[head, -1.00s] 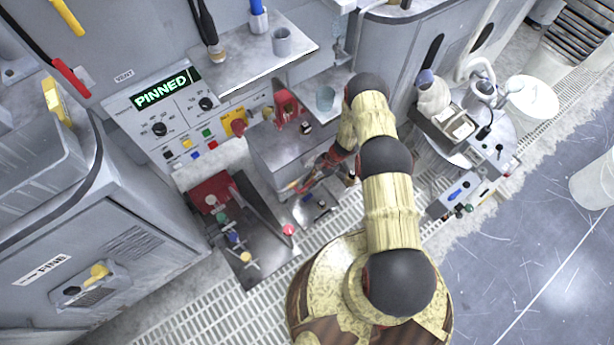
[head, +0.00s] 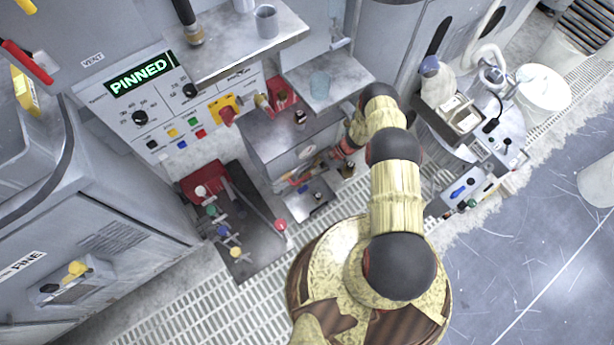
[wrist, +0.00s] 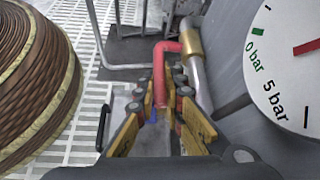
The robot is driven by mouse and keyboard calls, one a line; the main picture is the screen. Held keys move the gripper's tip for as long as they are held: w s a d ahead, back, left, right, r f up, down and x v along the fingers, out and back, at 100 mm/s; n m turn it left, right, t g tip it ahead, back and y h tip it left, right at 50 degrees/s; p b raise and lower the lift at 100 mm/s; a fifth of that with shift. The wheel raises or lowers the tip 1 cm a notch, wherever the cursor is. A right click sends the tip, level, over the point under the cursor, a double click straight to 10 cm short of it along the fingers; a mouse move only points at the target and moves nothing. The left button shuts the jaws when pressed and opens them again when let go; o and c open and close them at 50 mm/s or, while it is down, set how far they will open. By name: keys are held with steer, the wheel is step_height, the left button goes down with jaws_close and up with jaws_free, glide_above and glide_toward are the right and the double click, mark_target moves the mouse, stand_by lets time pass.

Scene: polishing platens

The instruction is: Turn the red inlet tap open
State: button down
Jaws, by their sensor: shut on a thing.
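In the wrist view, the red inlet tap (wrist: 159,68) is a bent red lever that runs from a brass fitting (wrist: 190,37) on a grey pipe, then down between my fingers. My gripper (wrist: 163,92) is shut on the lever's lower part; its yellow-brown fingers with dark joints lie on either side. The fingers hide the lever's end. In the head view, my gripper is small beside the grey cabinet's front, and my arm partly covers that area, so the tap is hard to make out there.
A white pressure gauge (wrist: 288,62) with a red needle is close on the right of my gripper. A panel reading PINNED (head: 138,78) and a grey shelf (head: 235,50) are at the back left. A tray with coloured knobs (head: 250,262) stands left of my base.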

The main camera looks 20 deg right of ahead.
steer(key=shift+f, duration=0.15)
steer(key=c, duration=1.9)
jaws_free()
